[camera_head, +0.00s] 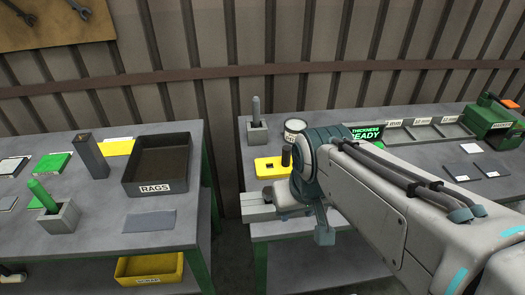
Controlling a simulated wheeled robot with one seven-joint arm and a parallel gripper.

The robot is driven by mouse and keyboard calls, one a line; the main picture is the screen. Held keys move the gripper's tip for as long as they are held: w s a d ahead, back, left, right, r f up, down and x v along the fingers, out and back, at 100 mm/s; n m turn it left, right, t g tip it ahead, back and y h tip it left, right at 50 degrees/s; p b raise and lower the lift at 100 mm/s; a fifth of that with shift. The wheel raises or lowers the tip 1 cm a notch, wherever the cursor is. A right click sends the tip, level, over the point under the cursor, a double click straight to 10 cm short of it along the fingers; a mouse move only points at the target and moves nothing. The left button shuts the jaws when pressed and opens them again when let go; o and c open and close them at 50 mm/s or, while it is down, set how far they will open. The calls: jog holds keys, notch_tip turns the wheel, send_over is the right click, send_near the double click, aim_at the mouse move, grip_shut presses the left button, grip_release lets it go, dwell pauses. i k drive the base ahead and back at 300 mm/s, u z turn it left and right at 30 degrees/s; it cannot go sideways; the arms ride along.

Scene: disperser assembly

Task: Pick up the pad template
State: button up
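A yellow plate (267,168) with small dark cut-outs lies on the right bench, just left of my arm's wrist. It looks like the pad template, but I see no label on it. A dark upright knob or post (286,156) stands at its right end; I cannot tell whether it belongs to the plate. My gripper (322,236) is partly hidden by my own arm, near the front left edge of the right bench. One blocky finger end hangs there, apart from the yellow plate. I cannot see both fingertips or anything between them.
The right bench (400,204) also holds a grey holder (257,133), a white can (295,129), a green "READY" display (366,134) and a green case (491,121). The left bench (105,225) holds a RAGS bin (158,167) and a yellow sheet (118,146). A gap separates the benches.

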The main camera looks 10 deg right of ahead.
aim_at(282, 166)
jog(key=u, duration=0.8)
jog(key=k, duration=0.7)
jog(key=z, duration=0.55)
jog(key=i, duration=1)
